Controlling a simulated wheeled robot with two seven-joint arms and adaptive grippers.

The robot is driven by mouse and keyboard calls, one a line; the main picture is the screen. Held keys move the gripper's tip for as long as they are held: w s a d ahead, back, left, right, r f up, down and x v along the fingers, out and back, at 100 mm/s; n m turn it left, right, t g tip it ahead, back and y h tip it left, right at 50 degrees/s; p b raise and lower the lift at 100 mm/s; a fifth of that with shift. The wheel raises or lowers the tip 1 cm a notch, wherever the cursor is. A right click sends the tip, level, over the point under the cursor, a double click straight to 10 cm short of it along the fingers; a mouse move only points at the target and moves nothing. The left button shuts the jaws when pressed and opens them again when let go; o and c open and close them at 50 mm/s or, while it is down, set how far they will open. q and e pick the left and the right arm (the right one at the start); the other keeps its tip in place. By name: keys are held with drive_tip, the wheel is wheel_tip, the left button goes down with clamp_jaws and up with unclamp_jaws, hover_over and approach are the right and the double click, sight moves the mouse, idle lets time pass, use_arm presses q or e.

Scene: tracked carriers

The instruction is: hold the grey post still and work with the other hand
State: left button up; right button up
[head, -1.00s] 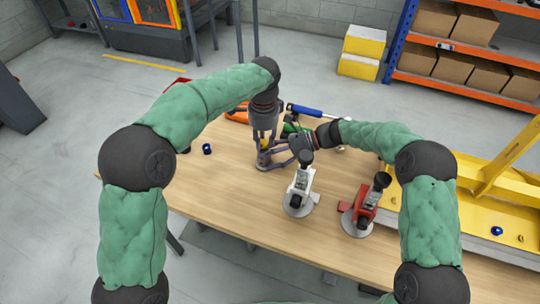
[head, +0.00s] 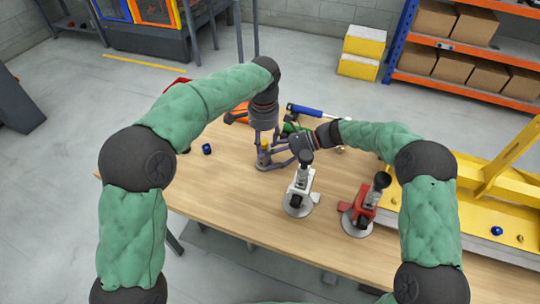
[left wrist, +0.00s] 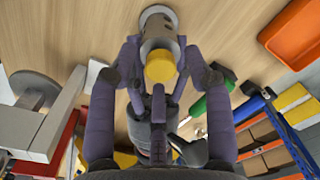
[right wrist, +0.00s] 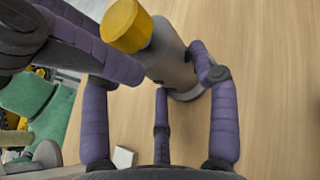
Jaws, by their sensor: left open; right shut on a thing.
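The grey post (left wrist: 157,28) stands on the wooden table; its top is a yellow cap (left wrist: 160,67). The post and cap also show in the right wrist view, the cap (right wrist: 125,25) nearest the camera. My right gripper (right wrist: 157,72) is shut on the grey post from the side, one finger at each side of it. My left gripper (left wrist: 160,50) is open above the post, its fingers apart on either side of the capped top. In the head view the two grippers meet around the post, and the fingers hide much of it.
A white clamp-like device (head: 300,193) and a red one (head: 363,212) stand near the table's front. A small blue part (head: 206,149) lies at left. A blue-handled tool (head: 305,110) and orange tray (head: 237,114) lie behind. A yellow frame (head: 490,185) is at right. The front-left tabletop is clear.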

use_arm(q)
drive_tip(key=n, duration=0.7)
drive_tip(key=shift+n, duration=0.3)
drive_tip(key=n, duration=0.6)
drive_tip(key=shift+d+f, duration=0.1)
drive_tip(key=n, duration=0.5)
drive_tip(key=shift+n, duration=0.4)
drive_tip(key=n, duration=0.5)
